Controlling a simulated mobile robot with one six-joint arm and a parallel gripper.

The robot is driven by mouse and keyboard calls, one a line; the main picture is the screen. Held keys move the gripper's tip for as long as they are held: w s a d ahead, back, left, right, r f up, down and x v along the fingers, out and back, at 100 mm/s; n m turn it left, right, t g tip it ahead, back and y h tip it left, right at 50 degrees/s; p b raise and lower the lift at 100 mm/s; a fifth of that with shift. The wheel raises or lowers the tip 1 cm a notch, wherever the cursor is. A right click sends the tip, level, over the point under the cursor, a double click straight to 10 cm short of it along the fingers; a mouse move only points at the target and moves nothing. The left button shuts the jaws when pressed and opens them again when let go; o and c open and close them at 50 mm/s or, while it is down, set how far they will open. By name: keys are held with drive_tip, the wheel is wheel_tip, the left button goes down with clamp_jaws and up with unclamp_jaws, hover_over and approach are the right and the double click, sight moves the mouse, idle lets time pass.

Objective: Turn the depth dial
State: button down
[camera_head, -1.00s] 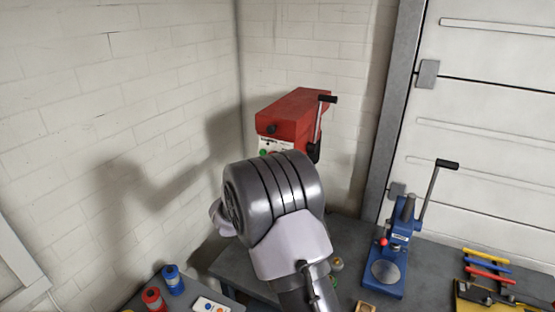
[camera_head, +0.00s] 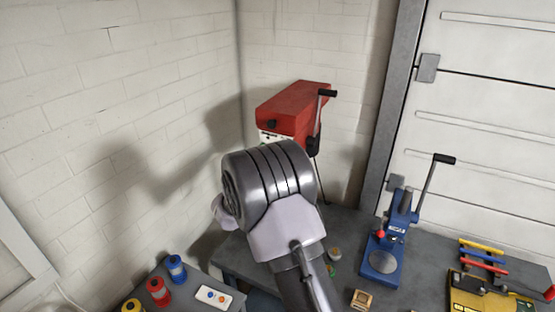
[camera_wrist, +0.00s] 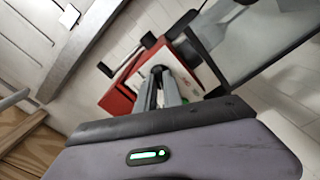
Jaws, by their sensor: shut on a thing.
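The red drill press (camera_head: 295,108) stands in the corner, with a pale front panel and a black crank handle at its right. My forearm and wrist hide its lower part and my gripper in the head view. In the wrist view the red machine (camera_wrist: 122,88) lies beyond my gripper (camera_wrist: 160,76). The two grey fingers are close together, at the machine's pale front panel (camera_wrist: 197,65). They are shut on a small dark round knob (camera_wrist: 158,70), which appears to be the depth dial. The fingers cover most of it, and its markings cannot be read.
A blue lever press (camera_head: 383,260) stands on the grey bench to the right. Blue (camera_head: 176,268) and red (camera_head: 158,291) canisters and a white button box (camera_head: 214,298) are at lower left. Brick walls close in the corner.

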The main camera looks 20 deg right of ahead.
drive_tip(key=c, duration=1.5)
unclamp_jaws()
drive_tip(key=b+v, duration=0.2)
drive_tip(key=v, duration=1.5)
drive_tip(key=shift+s+a, duration=0.15)
drive_tip(key=shift+s, duration=0.05)
